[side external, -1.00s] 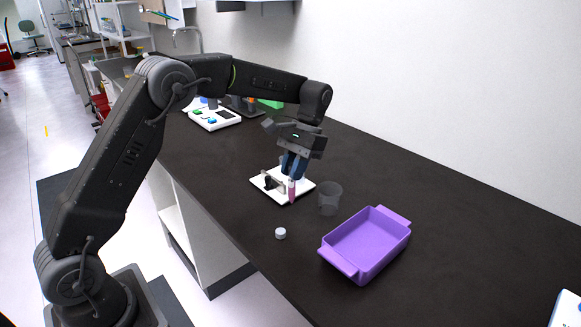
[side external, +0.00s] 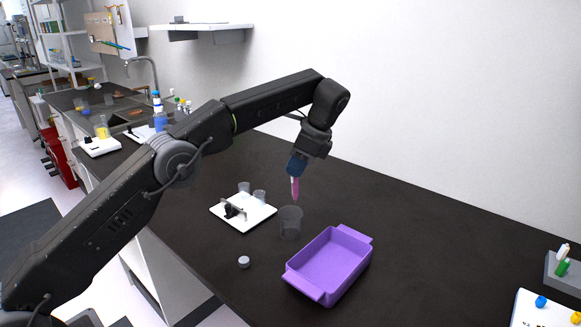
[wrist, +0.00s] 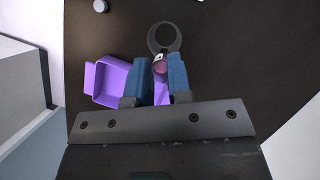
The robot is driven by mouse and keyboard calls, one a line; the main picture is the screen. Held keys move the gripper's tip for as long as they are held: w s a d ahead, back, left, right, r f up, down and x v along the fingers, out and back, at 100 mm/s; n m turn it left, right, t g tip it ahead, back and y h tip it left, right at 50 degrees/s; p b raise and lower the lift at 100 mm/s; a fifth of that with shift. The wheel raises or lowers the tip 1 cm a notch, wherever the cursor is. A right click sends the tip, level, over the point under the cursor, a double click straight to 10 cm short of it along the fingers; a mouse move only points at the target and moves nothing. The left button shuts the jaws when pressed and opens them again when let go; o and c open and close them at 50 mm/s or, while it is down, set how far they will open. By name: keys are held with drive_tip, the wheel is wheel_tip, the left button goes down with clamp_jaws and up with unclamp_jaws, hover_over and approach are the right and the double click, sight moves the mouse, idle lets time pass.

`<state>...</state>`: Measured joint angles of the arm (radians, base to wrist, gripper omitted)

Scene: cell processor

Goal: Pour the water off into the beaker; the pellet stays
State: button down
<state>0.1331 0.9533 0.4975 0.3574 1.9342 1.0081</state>
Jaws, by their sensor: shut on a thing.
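My gripper (side external: 297,166) is shut on a tube (side external: 295,188) with pink contents, held upright above the counter. In the wrist view my gripper's blue fingers (wrist: 167,80) hold the tube (wrist: 160,67) between them, its open-looking end toward the camera. The clear grey beaker (side external: 290,222) stands on the counter just below the tube, and in the wrist view the beaker (wrist: 164,37) shows as a dark ring beyond it. The tube is above the beaker and apart from it. The pellet cannot be made out.
A white board (side external: 262,214) with a black holder and small clear cups lies left of the beaker. A purple tray (side external: 329,265) stands to the right front. A small grey-white cap (side external: 244,262) lies near the front edge.

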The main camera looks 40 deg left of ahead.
sight(296, 193)
wheel_tip(296, 193, down, 2)
drive_tip(key=t+h, duration=0.2)
drive_tip(key=h, duration=0.1)
drive_tip(key=shift+h, duration=0.4)
drive_tip(key=shift+w+d+f, duration=0.1)
drive_tip(key=shift+d, duration=0.05)
drive_tip(key=shift+f+t+h, duration=0.2)
drive_tip(key=shift+t+h, duration=0.3)
drive_tip(key=shift+h, duration=0.1)
drive_tip(key=shift+f+t+h, duration=0.25)
drive_tip(key=shift+t+h, duration=0.05)
drive_tip(key=shift+h, duration=0.3)
drive_tip(key=shift+f+t+h, duration=0.3)
drive_tip(key=shift+f+h, duration=0.2)
drive_tip(key=shift+f, duration=0.9)
drive_tip(key=shift+f+t+h, duration=0.3)
drive_tip(key=shift+f+h, duration=0.2)
drive_tip(key=shift+f, duration=0.9)
drive_tip(key=shift+f+h, duration=0.2)
drive_tip(key=shift+h, duration=0.2)
